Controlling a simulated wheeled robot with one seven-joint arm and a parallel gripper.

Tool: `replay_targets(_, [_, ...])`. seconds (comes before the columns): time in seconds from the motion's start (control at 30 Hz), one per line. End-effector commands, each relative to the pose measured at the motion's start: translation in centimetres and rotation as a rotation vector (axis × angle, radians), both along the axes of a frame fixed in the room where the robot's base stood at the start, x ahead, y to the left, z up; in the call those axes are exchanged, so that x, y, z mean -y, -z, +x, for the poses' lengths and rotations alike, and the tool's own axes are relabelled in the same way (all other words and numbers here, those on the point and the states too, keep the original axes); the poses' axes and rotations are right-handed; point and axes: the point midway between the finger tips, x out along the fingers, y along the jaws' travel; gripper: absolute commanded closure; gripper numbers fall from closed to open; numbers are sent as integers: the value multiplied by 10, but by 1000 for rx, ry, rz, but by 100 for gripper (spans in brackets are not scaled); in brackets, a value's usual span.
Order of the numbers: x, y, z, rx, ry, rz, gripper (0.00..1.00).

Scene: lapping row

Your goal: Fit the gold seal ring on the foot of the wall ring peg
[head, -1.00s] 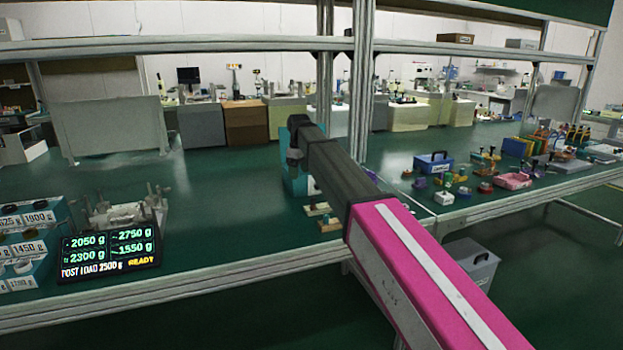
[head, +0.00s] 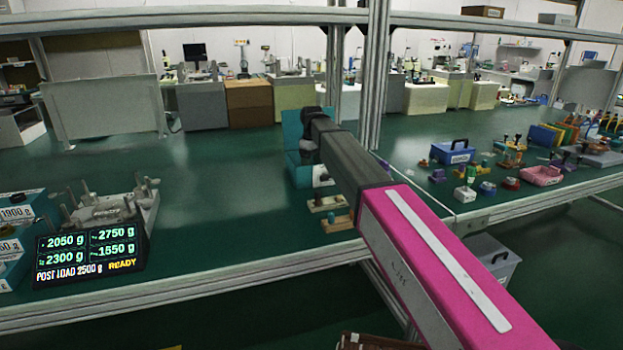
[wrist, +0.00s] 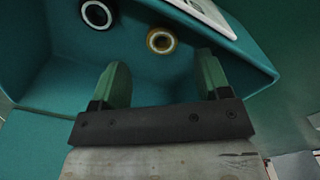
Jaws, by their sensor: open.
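A gold ring (wrist: 161,40) shows in the wrist view on a teal surface, with a pale centre. I cannot tell whether a peg stands inside it. My gripper (wrist: 160,70) is open, its two green fingers spread, and nothing shows between them. The gold ring lies just beyond the fingertips, in line with the gap. A dark ring with a pale inside (wrist: 97,14) is farther left. In the head view a teal holder (head: 293,148) stands at the end of my arm, which hides part of it and my fingers. I cannot make out the wall ring peg.
A white plate (wrist: 205,14) lies at the top of the wrist view. Small wooden-based fixtures (head: 327,203) stand before the teal holder. A black display (head: 90,255) and a metal fixture (head: 112,207) are left. A blue box (head: 453,152) stands right.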

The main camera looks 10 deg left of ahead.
Motion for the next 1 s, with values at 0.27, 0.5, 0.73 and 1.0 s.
replay_targets(0.27, [-1, 27, -1, -1, 0, -1, 30])
replay_targets(0.5, [-1, 52, -1, 0, 0, 0, 30])
replay_targets(0.73, [-1, 52, -1, 0, 0, 1, 43])
replay_targets(1.0, [-1, 51, -1, 0, 0, 0, 84])
